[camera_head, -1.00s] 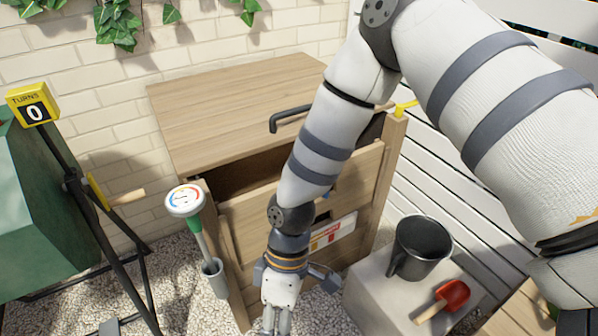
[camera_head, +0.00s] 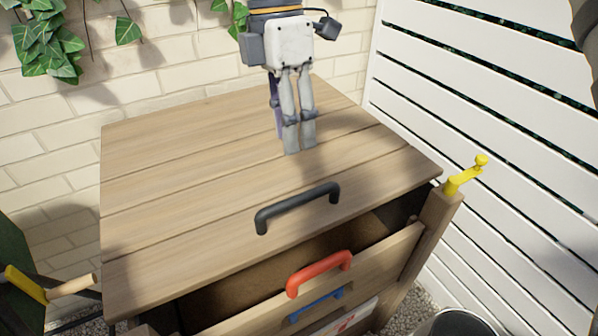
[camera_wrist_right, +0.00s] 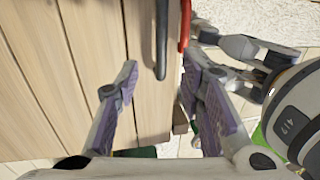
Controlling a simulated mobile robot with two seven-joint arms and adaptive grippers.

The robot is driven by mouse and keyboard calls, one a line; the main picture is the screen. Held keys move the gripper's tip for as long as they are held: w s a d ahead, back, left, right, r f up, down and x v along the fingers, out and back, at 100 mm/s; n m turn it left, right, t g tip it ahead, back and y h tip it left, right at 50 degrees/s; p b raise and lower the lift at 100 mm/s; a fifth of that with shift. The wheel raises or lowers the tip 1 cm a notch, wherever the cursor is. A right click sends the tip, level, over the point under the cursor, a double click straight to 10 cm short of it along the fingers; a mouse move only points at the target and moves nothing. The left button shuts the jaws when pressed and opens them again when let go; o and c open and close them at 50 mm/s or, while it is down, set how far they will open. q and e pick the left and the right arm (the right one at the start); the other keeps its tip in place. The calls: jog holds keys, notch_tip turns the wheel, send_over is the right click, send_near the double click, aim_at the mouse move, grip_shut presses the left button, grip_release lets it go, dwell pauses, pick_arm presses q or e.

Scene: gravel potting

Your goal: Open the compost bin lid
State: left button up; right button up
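The compost bin lid (camera_head: 170,190) is a plank panel lying over the wooden bin, with a black bar handle (camera_head: 298,205) near its front edge. The handle also shows in the wrist view (camera_wrist_right: 161,40). My right gripper (camera_head: 299,150) points down over the lid, behind the handle in the head view. Its fingers are apart and empty in the wrist view (camera_wrist_right: 165,105), with the handle end showing between and beyond them. Another gripper, apparently my left (camera_wrist_right: 225,60), shows beyond the right fingers; its tips are partly hidden.
A red handle (camera_head: 318,273) and a blue handle (camera_head: 316,305) are on the bin front below the lid. A yellow latch-like piece (camera_head: 466,174) tops the right front post. A white slatted fence (camera_head: 500,150) stands right, a brick wall (camera_head: 170,60) behind.

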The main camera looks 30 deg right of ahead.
aim_at(298, 196)
jog(key=f, duration=0.3)
jog(key=s+f, duration=0.1)
jog(key=f, duration=0.3)
jog(key=s+f, duration=0.1)
jog(key=f, duration=0.2)
jog(key=shift+s+a+f, duration=0.1)
jog(key=shift+s+f, duration=0.05)
jog(key=shift+f, duration=0.15)
jog(key=shift+r, duration=0.1)
grip_shut()
